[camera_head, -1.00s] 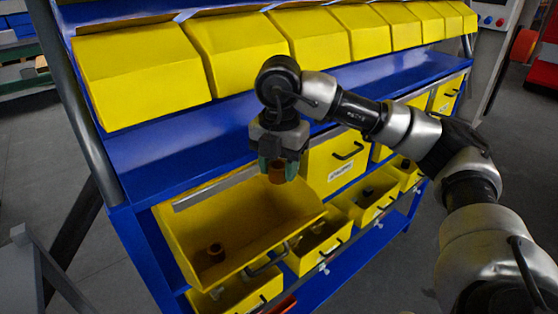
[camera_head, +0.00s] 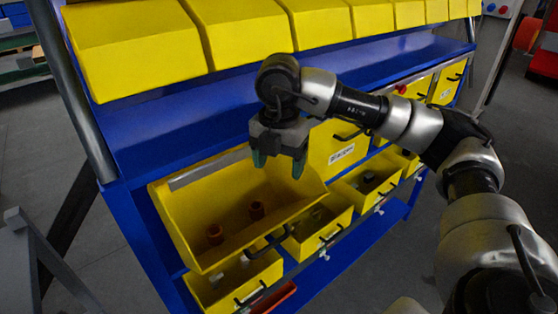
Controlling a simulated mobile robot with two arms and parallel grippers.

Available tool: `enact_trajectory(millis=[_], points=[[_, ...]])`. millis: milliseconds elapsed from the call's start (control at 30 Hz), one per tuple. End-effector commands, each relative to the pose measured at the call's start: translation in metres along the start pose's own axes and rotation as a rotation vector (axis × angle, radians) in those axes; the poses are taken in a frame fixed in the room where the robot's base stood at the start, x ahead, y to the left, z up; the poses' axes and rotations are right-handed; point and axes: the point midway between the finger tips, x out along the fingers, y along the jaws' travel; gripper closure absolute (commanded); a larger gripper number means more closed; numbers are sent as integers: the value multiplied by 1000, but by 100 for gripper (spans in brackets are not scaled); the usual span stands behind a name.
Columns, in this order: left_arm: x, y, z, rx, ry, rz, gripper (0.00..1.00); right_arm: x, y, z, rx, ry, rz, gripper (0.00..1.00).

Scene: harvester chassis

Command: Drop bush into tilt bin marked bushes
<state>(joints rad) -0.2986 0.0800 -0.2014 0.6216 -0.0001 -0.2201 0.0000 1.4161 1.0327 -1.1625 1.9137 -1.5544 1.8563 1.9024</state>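My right gripper (camera_head: 278,164) is open and empty, pointing down above the right part of a large yellow tilt bin (camera_head: 178,222) that is tipped open. The label on the open bin is not visible. My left gripper is not in view.
Smaller open yellow bins with dark handles, such as one bin (camera_head: 322,232), sit below and to the right. A closed labelled bin (camera_head: 334,150) is right of the gripper. A blue shelf (camera_head: 165,140) and a row of closed yellow bins (camera_head: 235,32) stand above.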

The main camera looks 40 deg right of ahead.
Motion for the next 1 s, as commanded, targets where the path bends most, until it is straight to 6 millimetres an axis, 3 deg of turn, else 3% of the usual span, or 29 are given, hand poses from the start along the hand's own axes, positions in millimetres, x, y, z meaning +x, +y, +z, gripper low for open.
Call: enact_trajectory(millis=[333,567,700,1000], points=[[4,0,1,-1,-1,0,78,-10,1,0,0,-1,3,29],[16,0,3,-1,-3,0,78,-56,1,0,-1,-1,7,29],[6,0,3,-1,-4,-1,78,-83,0,0,2,-3,4,29],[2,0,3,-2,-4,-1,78,-107,0,0,0,0,1,29]])
